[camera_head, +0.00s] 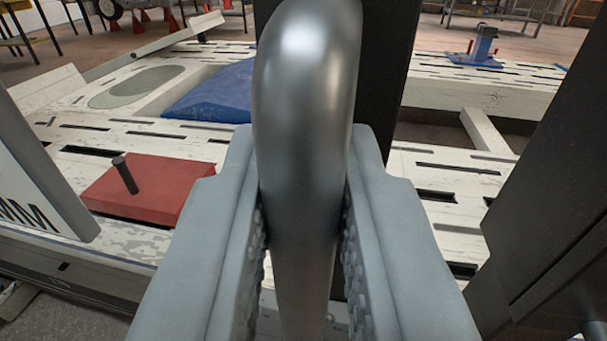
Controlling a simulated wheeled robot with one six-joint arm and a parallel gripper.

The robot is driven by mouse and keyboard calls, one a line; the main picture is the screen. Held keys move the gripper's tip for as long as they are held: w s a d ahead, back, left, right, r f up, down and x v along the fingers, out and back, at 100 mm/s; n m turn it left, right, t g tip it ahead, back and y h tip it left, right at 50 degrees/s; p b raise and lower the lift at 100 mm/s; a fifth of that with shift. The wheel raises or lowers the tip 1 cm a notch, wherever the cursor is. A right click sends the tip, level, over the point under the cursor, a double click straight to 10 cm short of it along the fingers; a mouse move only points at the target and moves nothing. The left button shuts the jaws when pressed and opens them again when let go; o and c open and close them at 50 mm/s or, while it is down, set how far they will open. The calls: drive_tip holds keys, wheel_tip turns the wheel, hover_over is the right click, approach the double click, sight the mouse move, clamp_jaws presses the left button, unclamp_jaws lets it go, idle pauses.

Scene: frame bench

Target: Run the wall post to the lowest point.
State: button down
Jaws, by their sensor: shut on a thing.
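My gripper (304,235) fills the lower middle of the camera_head view. Its two grey fingers are shut on a shiny metal bar (305,110), one ribbed pad on each side. The bar is thick, rounded at its top and stands upright in the picture, like a bent handle. A dark upright post (385,60) stands right behind the bar. I cannot tell from this view whether the bar is fixed to that post. The lower end of the bar is hidden between the fingers.
A white slotted bench frame (440,165) spreads behind, with a red block (150,188) with a pin and a blue wedge (215,95). A dark slanted panel (545,190) is close on the right, a white lettered plate (45,180) on the left. A blue fixture (484,45) stands further back.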

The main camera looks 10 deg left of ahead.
drive_tip(key=shift+d, duration=0.15)
drive_tip(key=s+d, duration=0.1)
drive_tip(key=d, duration=2.8)
drive_tip(key=shift+d, duration=0.35)
drive_tip(key=c, duration=1.5)
unclamp_jaws()
drive_tip(key=shift+o, duration=0.2)
drive_tip(key=shift+s, duration=0.1)
drive_tip(key=s+d, duration=0.2)
drive_tip(key=s, duration=1.5)
drive_tip(key=shift+d, duration=0.35)
